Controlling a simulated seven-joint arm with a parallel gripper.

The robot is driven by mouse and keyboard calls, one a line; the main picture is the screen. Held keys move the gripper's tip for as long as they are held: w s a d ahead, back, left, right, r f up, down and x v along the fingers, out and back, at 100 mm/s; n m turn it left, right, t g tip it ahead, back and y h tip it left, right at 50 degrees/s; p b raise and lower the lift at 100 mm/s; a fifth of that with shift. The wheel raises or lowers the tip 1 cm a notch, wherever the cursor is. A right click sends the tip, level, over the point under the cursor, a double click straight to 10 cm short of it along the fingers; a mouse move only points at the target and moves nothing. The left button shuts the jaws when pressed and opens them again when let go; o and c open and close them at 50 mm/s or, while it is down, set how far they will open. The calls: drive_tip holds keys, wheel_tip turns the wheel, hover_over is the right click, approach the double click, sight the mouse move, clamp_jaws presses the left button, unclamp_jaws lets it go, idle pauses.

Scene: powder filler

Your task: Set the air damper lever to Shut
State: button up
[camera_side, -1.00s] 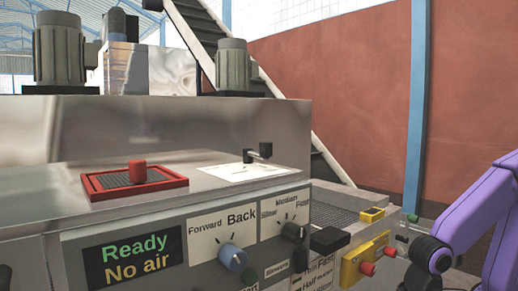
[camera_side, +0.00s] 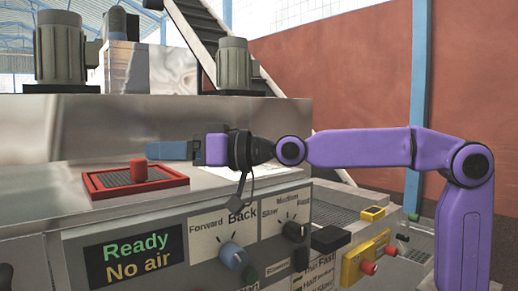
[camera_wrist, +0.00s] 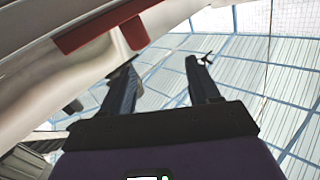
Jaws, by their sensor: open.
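The small black lever on a white labelled plate (camera_side: 222,173), which I take for the air damper lever, is hidden behind my wrist in the side view. Only a strip of the plate shows below my arm. My gripper (camera_side: 158,150) reaches left over the machine's steel top, with its blue fingers just right of and behind the red knob (camera_side: 138,170). In the wrist view my gripper (camera_wrist: 165,65) has its two dark fingers wide apart with nothing between them. I cannot make out the lever there.
A red-framed grille tray (camera_side: 110,192) holds the knob and also shows in the wrist view (camera_wrist: 85,32). The front panel has a blue-grey dial (camera_side: 233,257), a black dial (camera_side: 294,231) and a "Ready / No air" display (camera_side: 134,258). A yellow box (camera_side: 352,268) with red buttons sits right.

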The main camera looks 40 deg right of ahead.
drive_tip(key=w+d+r+m+t+h, duration=0.1)
drive_tip(key=w+d+r+m+h, duration=0.1)
drive_tip(key=w+d+m, duration=0.45)
drive_tip(key=w+d+r+m+t+h, duration=0.1)
drive_tip(key=d+r+m+t+h, duration=0.2)
drive_tip(key=d, duration=0.7)
drive_tip(key=w+d+r+m+h, duration=0.2)
drive_tip(key=w+d+m, duration=0.2)
drive_tip(key=d+m, duration=0.3)
drive_tip(key=d+f+m+g+y, duration=0.1)
drive_tip(key=d+f+m+g, duration=0.1)
drive_tip(key=d+f+m, duration=0.55)
drive_tip(key=d+f+m+g, duration=0.2)
drive_tip(key=d+f, duration=0.2)
drive_tip(key=d, duration=0.6)
drive_tip(key=s+a+r+m+g+y, duration=0.1)
drive_tip(key=s+r+m+g+y, duration=0.15)
drive_tip(key=s+g+y, duration=0.6)
drive_tip(key=w+a, duration=0.1)
drive_tip(key=a, duration=0.4)
drive_tip(key=w+a+t+y, duration=0.1)
drive_tip(key=a, duration=0.4)
drive_tip(key=w+a+t+y, duration=0.1)
drive_tip(key=w+a, duration=0.1)
drive_tip(key=a, duration=0.3)
drive_tip(key=shift+a+t, duration=0.25)
drive_tip(key=shift+a, duration=0.05)
